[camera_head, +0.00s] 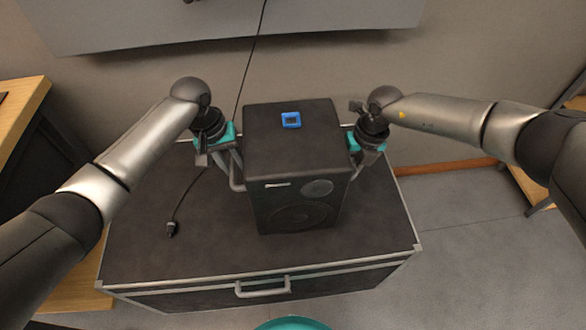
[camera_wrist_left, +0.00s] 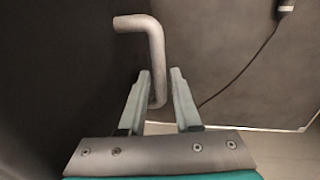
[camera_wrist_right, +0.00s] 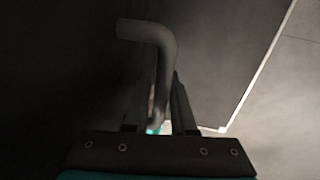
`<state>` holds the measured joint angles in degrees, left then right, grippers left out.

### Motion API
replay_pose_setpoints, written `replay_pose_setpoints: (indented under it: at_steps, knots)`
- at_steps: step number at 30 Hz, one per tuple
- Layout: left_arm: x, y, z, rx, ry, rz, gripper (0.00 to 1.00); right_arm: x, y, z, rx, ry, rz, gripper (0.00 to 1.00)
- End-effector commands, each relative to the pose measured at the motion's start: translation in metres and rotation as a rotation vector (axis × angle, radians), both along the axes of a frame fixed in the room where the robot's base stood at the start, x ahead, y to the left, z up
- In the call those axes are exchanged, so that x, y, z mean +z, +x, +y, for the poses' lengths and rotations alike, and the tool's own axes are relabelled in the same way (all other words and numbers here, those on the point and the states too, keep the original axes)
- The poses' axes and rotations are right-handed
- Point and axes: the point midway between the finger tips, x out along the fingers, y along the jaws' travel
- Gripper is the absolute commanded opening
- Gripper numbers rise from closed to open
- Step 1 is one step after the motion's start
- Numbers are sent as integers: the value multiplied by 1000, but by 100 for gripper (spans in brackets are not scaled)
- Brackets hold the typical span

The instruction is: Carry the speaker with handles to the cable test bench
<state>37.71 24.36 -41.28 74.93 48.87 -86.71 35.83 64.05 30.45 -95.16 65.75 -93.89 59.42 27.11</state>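The black speaker (camera_head: 295,150) stands upright on a dark flight case, with a metal handle on each side. Whether its base touches the lid I cannot tell. My left gripper (camera_head: 232,165) is at the left handle (camera_head: 237,184). In the left wrist view, this handle (camera_wrist_left: 156,50) runs down between the closely set fingers (camera_wrist_left: 160,92). My right gripper (camera_head: 364,160) is at the other side. In the dark right wrist view, the right handle (camera_wrist_right: 165,55) passes between its fingers (camera_wrist_right: 165,100). The cable test bench is not identifiable.
The flight case (camera_head: 200,252) has pale edges and a front handle (camera_head: 262,287). A black cable (camera_head: 190,190) with a plug lies on its left part. Wooden furniture (camera_head: 22,118) stands at left. Grey floor (camera_head: 460,220) is clear at right. A wall is behind.

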Motion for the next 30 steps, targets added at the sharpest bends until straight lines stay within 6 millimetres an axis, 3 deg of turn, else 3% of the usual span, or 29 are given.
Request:
replay_pose_setpoints:
  at_steps: [5,10,13,30]
  knots:
    - [0,0,0,0,0,0,30,0,0,0,0,0,0,21]
    - [0,0,0,0,0,0,11,0,0,0,0,0,0,2]
    - [0,0,0,0,0,0,0,0,0,0,0,0,0,0]
    - [1,0,0,1,-1,0,0,1,0,0,0,0,0,0]
